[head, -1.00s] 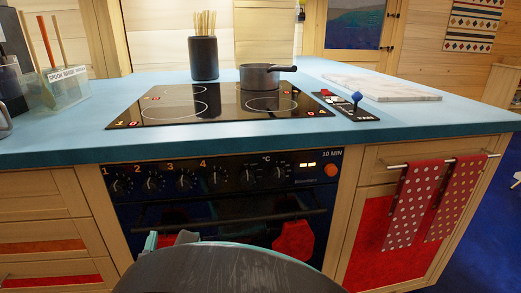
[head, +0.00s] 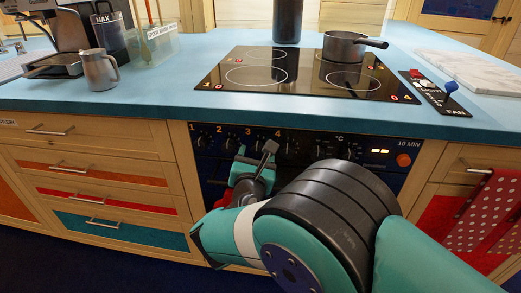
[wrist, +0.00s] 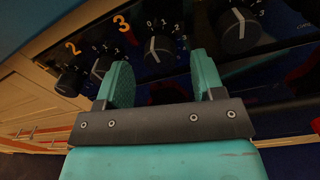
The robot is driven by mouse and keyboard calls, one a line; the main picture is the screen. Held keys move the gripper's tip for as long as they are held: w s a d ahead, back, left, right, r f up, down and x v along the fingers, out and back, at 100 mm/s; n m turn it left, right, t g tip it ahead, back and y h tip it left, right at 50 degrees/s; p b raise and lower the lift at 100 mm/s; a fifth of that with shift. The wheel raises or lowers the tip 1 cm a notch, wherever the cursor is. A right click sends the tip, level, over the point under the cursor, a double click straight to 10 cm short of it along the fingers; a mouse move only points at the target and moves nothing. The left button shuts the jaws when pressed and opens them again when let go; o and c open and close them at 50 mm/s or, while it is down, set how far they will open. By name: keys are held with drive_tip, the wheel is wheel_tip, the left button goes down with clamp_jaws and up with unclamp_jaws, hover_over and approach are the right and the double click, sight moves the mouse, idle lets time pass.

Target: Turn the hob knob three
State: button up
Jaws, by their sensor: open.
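Hob knob three (wrist: 158,48) is a round dark knob with a pale pointer line, beside the orange 3 in the wrist view. Its pointer is towards the top, near the 0. My gripper (wrist: 160,72) is open, with one teal finger on each side of the knob's line; the fingertips look short of it, though contact is hard to judge. In the head view my gripper (head: 256,158) is at the black oven panel, below the 3, and largely hides knob three.
Knob two (wrist: 103,65) is close to the left finger, and knob four (wrist: 238,28) is to the right. The blue worktop (head: 160,112) overhangs the panel. A dark pan (head: 344,47) stands on the hob (head: 300,85). Dotted red towels (head: 482,215) hang at right.

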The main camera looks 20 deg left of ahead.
drive_tip(key=shift+x, duration=1.1)
drive_tip(key=c, duration=0.9)
